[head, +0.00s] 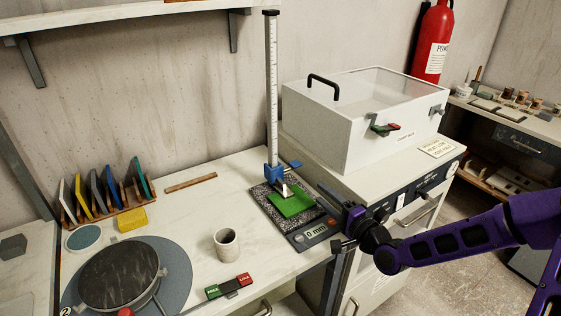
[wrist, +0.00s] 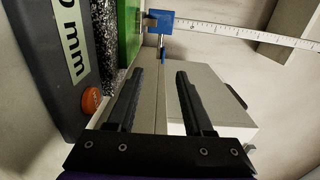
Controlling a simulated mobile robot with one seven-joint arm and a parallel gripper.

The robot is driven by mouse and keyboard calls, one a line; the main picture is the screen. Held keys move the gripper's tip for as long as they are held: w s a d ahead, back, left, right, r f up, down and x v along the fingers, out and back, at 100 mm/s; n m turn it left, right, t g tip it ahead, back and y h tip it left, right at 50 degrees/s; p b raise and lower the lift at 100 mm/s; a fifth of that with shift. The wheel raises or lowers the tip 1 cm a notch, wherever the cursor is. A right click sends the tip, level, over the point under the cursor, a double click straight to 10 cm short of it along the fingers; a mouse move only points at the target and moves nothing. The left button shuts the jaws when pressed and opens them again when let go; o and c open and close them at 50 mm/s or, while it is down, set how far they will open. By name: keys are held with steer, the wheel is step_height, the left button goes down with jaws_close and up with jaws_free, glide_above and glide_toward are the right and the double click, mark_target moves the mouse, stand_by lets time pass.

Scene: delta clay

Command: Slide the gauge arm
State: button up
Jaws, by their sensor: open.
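The height gauge has an upright scale column (head: 271,90) with a blue slider (head: 274,174) low on it and a blue knob (head: 293,164) at its right. A pale metal arm (head: 283,187) reaches from the slider over a green tile (head: 292,203) on a speckled base (head: 262,193); whether it touches the tile is unclear. The front display (head: 315,231) reads 0 mm. My gripper (head: 338,222) is open and empty, right of the base. In the wrist view my fingers (wrist: 159,75) point toward the blue slider (wrist: 158,19), apart from it.
A white lidded box (head: 330,130) on a cabinet stands close behind my gripper. A beige cup (head: 227,245), a round turntable (head: 150,250) and a red-green switch (head: 229,287) are at left. The counter between cup and gauge is clear.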

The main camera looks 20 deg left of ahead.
mark_target(293, 168)
steer(key=x, duration=1.7)
steer(key=shift+w+a+r, duration=0.1)
steer(key=shift+w+a, duration=0.05)
steer(key=shift+a, duration=0.05)
steer(key=shift+c, duration=0.4)
jaws_close()
stand_by(0.5)
